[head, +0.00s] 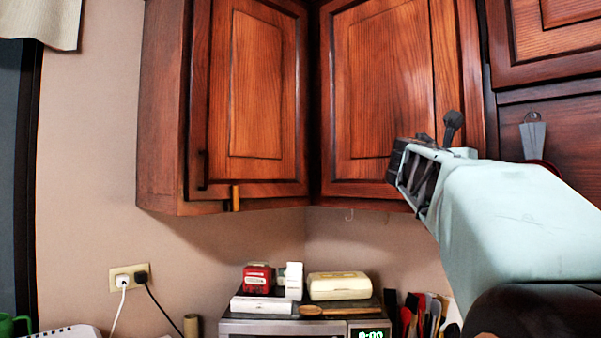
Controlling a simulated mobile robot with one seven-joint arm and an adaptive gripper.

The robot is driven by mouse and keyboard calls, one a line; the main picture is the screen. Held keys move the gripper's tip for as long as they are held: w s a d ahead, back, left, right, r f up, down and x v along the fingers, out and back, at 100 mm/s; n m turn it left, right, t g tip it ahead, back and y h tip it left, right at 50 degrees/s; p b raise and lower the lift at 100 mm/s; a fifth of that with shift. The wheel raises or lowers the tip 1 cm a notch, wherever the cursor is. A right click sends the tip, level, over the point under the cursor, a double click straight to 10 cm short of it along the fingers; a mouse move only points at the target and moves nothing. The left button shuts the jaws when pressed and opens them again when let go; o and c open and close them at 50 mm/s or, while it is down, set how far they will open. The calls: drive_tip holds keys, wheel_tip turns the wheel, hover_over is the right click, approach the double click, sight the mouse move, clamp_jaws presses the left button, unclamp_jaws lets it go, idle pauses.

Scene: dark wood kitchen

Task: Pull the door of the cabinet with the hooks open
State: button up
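Two dark reddish wood wall cabinets meet at the corner. My gripper (418,172) is in front of the lower right part of the right door. Its fingertips are not clear, so I cannot tell its opening or whether it touches the door. My arm hides the area behind it.
A grey clip (533,135) is on the far right cabinet front. A wall socket (128,277) with cords is at left.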

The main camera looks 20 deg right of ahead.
clamp_jaws()
drive_tip(key=shift+a, duration=0.1)
idle(0.4)
